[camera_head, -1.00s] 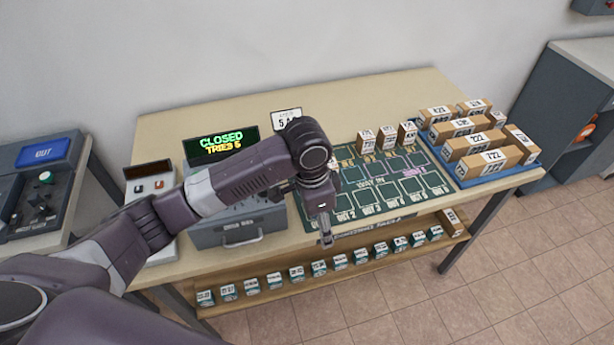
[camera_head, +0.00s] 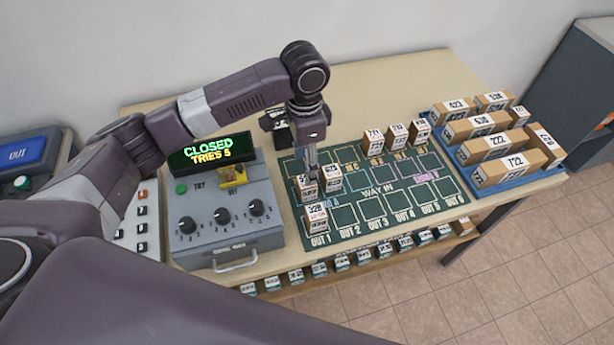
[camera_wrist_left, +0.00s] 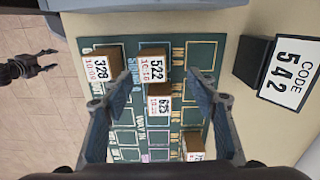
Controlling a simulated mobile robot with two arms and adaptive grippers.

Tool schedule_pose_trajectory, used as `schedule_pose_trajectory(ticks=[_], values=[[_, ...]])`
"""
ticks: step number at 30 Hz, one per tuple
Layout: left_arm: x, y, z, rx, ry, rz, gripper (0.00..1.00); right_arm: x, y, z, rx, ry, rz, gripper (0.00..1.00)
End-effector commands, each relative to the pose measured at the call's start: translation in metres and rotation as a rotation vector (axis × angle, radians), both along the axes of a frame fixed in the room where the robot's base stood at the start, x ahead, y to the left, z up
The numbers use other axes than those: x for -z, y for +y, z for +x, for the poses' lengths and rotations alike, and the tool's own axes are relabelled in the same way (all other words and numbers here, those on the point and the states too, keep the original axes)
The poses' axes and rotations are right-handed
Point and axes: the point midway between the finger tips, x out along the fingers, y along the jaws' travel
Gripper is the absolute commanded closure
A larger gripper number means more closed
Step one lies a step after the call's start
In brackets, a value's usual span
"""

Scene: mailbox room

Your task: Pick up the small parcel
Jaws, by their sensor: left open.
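Several small brown parcels with white labels stand on the green mat (camera_head: 345,235). At its left end are parcel 328 (camera_head: 316,218), parcel 522 (camera_wrist_left: 154,68) and parcel 625 (camera_wrist_left: 158,106). My left gripper (camera_head: 312,165) points down just above 522 and 625. In the left wrist view its open fingers (camera_wrist_left: 158,82) stand either side of these two, with nothing clearly held; contact cannot be told. Three more small parcels (camera_head: 397,136) stand at the mat's back. A small dark gripper, seemingly my right (camera_wrist_left: 32,68), shows over the floor in the left wrist view.
A grey box with knobs (camera_head: 222,215) and a "CLOSED TRIES 5" display (camera_head: 208,150) stands left of the mat. A blue tray (camera_head: 500,182) of larger parcels is at right. A code 542 sign (camera_wrist_left: 292,72) stands behind. Small boxes line the lower shelf (camera_head: 345,272).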

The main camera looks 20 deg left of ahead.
Motion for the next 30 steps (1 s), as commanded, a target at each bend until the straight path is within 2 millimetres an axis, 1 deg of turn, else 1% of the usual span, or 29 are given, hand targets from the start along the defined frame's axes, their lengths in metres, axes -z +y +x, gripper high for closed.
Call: schedule_pose_trajectory(ticks=[3,5,10,12,15,18,23,30], values=[[0.014,0.000,-0.002,0.000,0.005,0.001,0.47,-0.005,0.000,-0.001,0.000,0.002,0.000,0.51],[0.019,-0.001,-0.002,0.001,0.003,0.001,0.47,-0.008,0.000,-0.001,0.000,0.001,0.000,0.51],[0.043,-0.005,-0.005,0.001,0.005,0.001,0.47,-0.022,0.000,-0.001,0.000,0.001,0.000,0.51],[0.054,-0.005,-0.005,0.000,0.004,0.002,0.47,-0.023,0.000,-0.001,0.000,0.001,0.000,0.51],[0.064,-0.005,-0.005,0.001,0.003,0.002,0.47,-0.024,0.000,0.000,0.000,0.001,0.000,0.51],[0.068,-0.005,-0.005,0.002,0.001,0.001,0.47,-0.024,0.000,0.000,0.000,0.000,0.000,0.51],[0.068,-0.005,-0.004,0.002,0.000,0.001,0.47,-0.024,0.000,0.000,0.000,0.001,0.000,0.51],[0.068,-0.005,-0.004,0.002,0.000,0.001,0.72,-0.024,0.000,0.000,0.000,0.001,0.000,0.51]])
